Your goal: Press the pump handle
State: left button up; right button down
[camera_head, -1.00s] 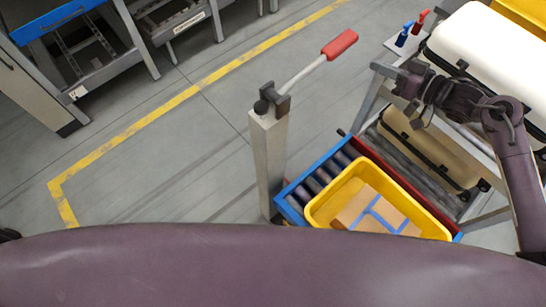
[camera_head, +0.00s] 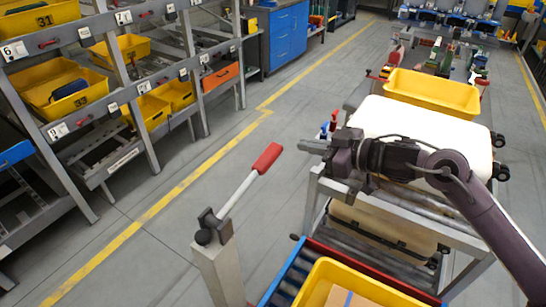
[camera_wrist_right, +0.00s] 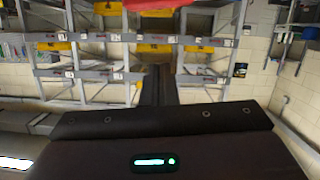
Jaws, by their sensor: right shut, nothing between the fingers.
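The pump handle is a pale lever (camera_head: 238,194) with a red grip (camera_head: 267,158), tilted up to the right from a dark pivot (camera_head: 213,228) on a grey post (camera_head: 222,272). My right gripper (camera_head: 312,147) comes in from the right in the head view, its fingers pointing left towards the red grip. A gap shows between them in the picture. Its dark fingers (camera_wrist_right: 160,86) are together and empty in the wrist view. A red shape at the top of that view may be the grip; I cannot tell. My left gripper is out of view.
A yellow tray (camera_head: 318,280) with a cardboard box sits on the blue-and-red framed roller conveyor (camera_head: 283,270) right of the post. A grey cart with a white case (camera_head: 430,128) and a yellow bin (camera_head: 432,91) stands behind my right arm. Shelving is at left; floor between is clear.

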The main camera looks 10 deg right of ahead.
jog(key=shift+r, duration=0.15)
jog(key=shift+a, duration=0.1)
jog(key=p, duration=0.3)
send_over(274, 157)
jog(key=f, duration=0.2)
notch_tip(274, 157, down, 3)
jog(key=shift+f+p, duration=0.1)
jog(key=shift+p, duration=0.7)
jog(key=shift+f, duration=0.6)
